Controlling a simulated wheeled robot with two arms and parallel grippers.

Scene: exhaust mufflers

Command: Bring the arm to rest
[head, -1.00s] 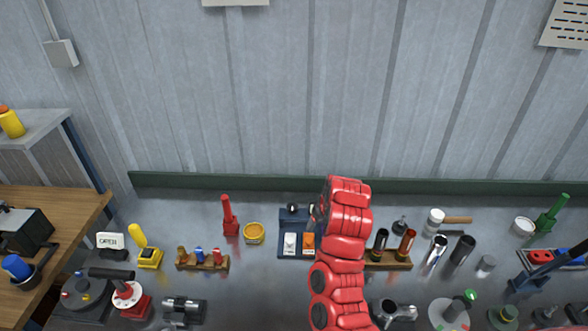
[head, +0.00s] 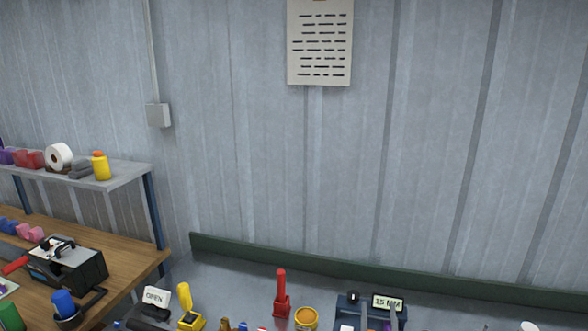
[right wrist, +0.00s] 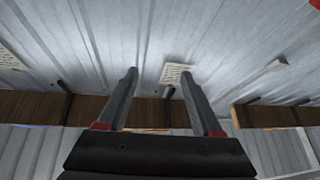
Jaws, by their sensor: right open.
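My right gripper (right wrist: 159,75) shows in the right wrist view. Its two grey fingers stand well apart, with red parts at their bases, and nothing is between them. It points toward a grey corrugated wall, and no object touches the fingers. My right arm is not visible in the head view now. My left gripper and arm are in neither view.
The metal bench holds a red upright tool (head: 281,295), an orange-filled tin (head: 306,319), an OPEN sign (head: 156,297) and a 15 MM sign (head: 388,303). A wooden table (head: 135,262) and a grey shelf (head: 120,173) stand left. The wall carries a paper sheet (head: 320,42).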

